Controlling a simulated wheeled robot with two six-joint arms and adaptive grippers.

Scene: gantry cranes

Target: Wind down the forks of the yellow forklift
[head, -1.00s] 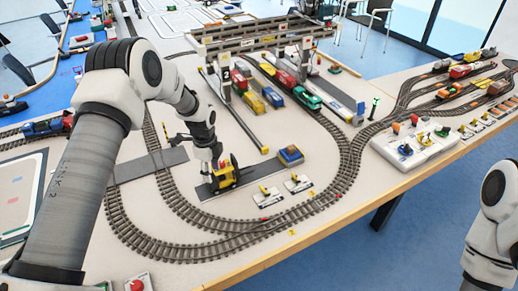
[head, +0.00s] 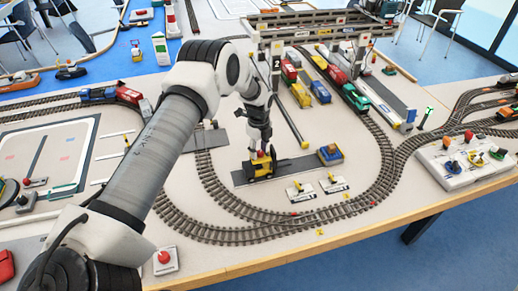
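The yellow forklift (head: 261,170) stands on a dark grey strip (head: 297,164) inside the curve of the track. Its forks are too small to make out. My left gripper (head: 259,149) points down right at the top of the forklift. Its fingers are small and dark, so I cannot tell if they are open or shut, or if they touch the forklift. My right gripper is not in view.
A blue and yellow block (head: 330,154) sits at the strip's right end. Two small white control plates (head: 300,191) (head: 334,183) lie in front. Curved track (head: 250,235) runs around them. The gantry crane (head: 278,65) stands behind. A red button box (head: 164,260) is near the front edge.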

